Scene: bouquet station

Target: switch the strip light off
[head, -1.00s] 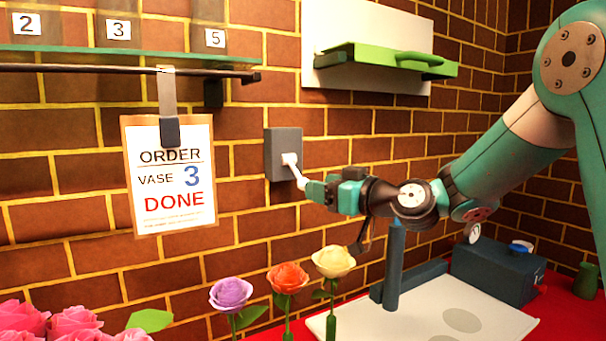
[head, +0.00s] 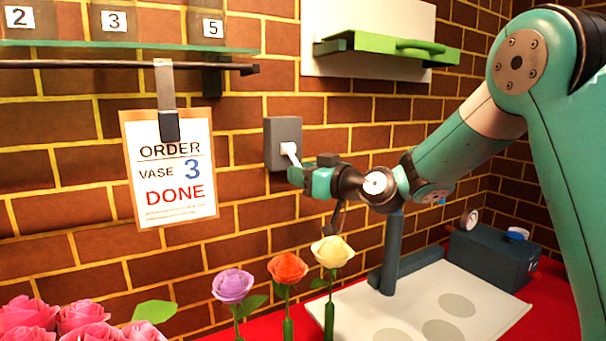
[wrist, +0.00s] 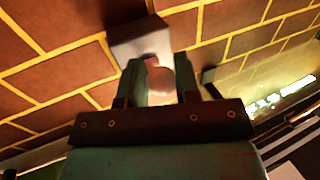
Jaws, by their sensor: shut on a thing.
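The switch is a grey box (head: 283,130) on the brick wall, right of the order card. Its white lever (head: 290,151) sticks out and slants down to the right. My gripper (head: 298,173) is shut on the lever's outer end, just below and right of the box. In the wrist view the grey box (wrist: 138,38) is straight ahead, and my gripper's fingers (wrist: 165,82) reach up to it with a pale, blurred part between them. The fingers hide the lever's tip. I cannot make out the strip light itself; the wall is brightly lit.
An order card (head: 170,168) reading "VASE 3 DONE" hangs from a rail (head: 100,67) left of the switch. Purple (head: 232,285), orange (head: 287,268) and yellow (head: 332,251) roses stand below my gripper. A green holder (head: 385,47) is above right. A white board (head: 400,315) lies below.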

